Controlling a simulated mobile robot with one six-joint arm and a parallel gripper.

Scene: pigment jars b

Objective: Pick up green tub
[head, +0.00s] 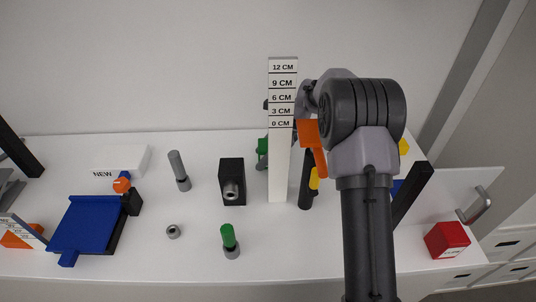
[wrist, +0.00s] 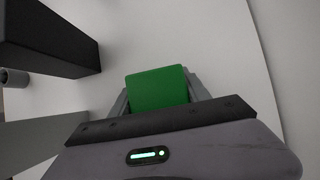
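The green tub (wrist: 158,88) fills the space between the two fingers of my gripper (wrist: 160,95) in the wrist view, its flat top facing the camera. A grey finger shows close along each side of it; I cannot tell whether they press on it. In the head view a green piece (head: 262,147) shows at the back of the table, partly hidden behind the white height gauge. My gripper is mostly hidden there by the gauge and my arm.
The white height gauge (head: 279,160) stands just in front of the green piece. A black block (head: 232,182) with a metal nozzle is to its left, and a black-and-yellow post (head: 308,183) to its right. A green-topped peg (head: 229,238) stands nearer the front. A red box (head: 446,240) is at right.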

